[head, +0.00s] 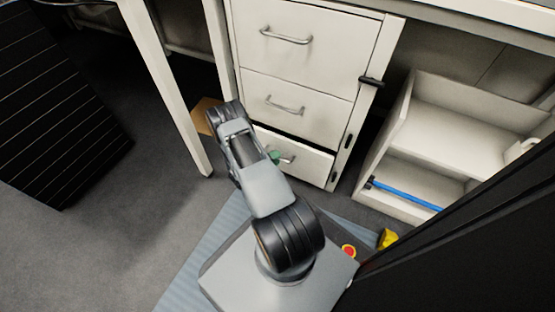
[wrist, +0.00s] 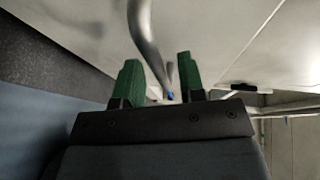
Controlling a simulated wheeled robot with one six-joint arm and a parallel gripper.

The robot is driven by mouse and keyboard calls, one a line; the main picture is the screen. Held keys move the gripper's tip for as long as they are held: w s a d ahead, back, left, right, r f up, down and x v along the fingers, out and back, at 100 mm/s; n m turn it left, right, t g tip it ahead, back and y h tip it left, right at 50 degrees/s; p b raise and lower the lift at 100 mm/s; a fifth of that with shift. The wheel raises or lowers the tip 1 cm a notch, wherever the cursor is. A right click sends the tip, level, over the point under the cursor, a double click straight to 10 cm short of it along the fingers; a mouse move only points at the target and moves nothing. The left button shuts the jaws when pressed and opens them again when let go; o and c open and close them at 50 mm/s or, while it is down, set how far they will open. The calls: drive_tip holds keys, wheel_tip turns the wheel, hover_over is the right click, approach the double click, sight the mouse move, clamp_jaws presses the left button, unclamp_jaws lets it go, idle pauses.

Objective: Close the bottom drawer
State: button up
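The bottom drawer (head: 312,162) of a white cabinet stands a little open, with a dark gap along its top edge. Its metal handle (head: 288,158) is partly hidden by my arm. In the wrist view the handle (wrist: 143,30) is a curved bar running down toward the space between my fingertips. My gripper (wrist: 159,70) has two green fingers set apart. One green fingertip of my gripper (head: 275,156) shows beside the handle in the head view. I cannot tell whether the fingers touch the handle. The drawer's left part is hidden behind my arm.
The middle drawer (head: 295,102) and top drawer (head: 305,40) look shut. A white open shelf unit (head: 385,135) with a blue rod (head: 405,194) stands at the right. A white desk leg (head: 170,90) and a black slatted object (head: 55,110) stand at the left.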

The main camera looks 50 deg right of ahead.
drive_tip(key=shift+s+d+f, duration=0.1)
drive_tip(key=shift+d, duration=0.45)
clamp_jaws()
